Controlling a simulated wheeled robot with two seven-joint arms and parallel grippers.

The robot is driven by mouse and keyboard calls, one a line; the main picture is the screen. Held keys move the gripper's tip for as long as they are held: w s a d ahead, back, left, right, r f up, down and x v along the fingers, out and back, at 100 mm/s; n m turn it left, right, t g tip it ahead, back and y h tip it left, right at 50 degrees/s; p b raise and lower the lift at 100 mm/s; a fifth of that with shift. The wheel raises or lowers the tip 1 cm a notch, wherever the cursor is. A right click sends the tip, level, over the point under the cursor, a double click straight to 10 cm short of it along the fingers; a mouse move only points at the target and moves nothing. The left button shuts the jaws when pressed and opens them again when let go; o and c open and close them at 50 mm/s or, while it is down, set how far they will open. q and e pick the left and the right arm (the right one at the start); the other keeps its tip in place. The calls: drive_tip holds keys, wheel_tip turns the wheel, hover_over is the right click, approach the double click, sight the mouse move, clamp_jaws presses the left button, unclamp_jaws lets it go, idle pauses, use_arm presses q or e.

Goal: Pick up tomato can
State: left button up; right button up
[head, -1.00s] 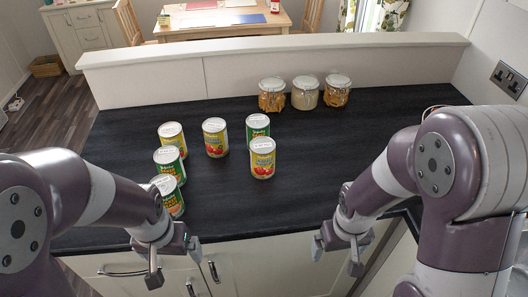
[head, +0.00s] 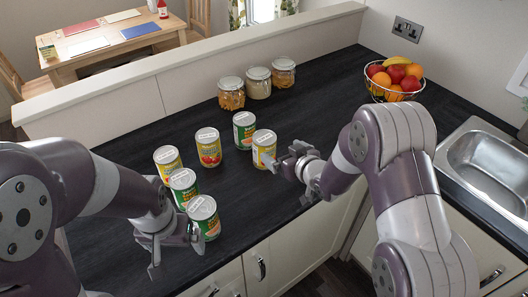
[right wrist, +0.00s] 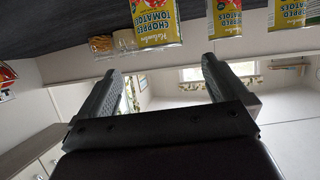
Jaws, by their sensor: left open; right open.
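A yellow-labelled tomato can (head: 262,152) stands at the right of a group of cans on the dark counter. Its label reads "chopped tomatoes" in the right wrist view (right wrist: 155,25). My right gripper (head: 283,162) is open, close to this can's right side, its fingers pointing at it. In the right wrist view the can shows beyond the open fingers (right wrist: 155,75). Two more yellow-labelled cans stand further left, one in the middle (head: 209,150) and one at the left (head: 166,167). My left gripper (head: 174,252) is open and empty at the counter's front edge.
Green-labelled cans stand behind the near tomato can (head: 244,132) and at front left (head: 184,190), (head: 208,222). Three glass jars (head: 258,83) stand by the low wall. A fruit bowl (head: 393,85) and sink (head: 488,160) are at the right. Counter between jars and bowl is clear.

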sight(268, 141)
drive_tip(key=p+x, duration=0.1)
drive_tip(key=x, duration=0.2)
drive_tip(key=p+x, duration=0.1)
drive_tip(key=x, duration=0.3)
drive_tip(key=shift+w+a+r, duration=0.1)
drive_tip(key=shift+w+a, duration=0.05)
drive_tip(key=shift+w, duration=0.2)
drive_tip(key=p+x, duration=0.2)
drive_tip(key=x, duration=0.2)
drive_tip(key=shift+w, duration=0.4)
drive_tip(key=shift+a+f, duration=0.15)
drive_tip(key=shift+f, duration=0.1)
drive_tip(key=shift+r, duration=0.1)
drive_tip(key=c, duration=1.3)
use_arm(q)
drive_tip(key=r, duration=0.4)
drive_tip(key=shift+w+d, duration=0.15)
drive_tip(key=shift+d, duration=0.1)
use_arm(e)
drive_tip(key=shift+o, duration=0.2)
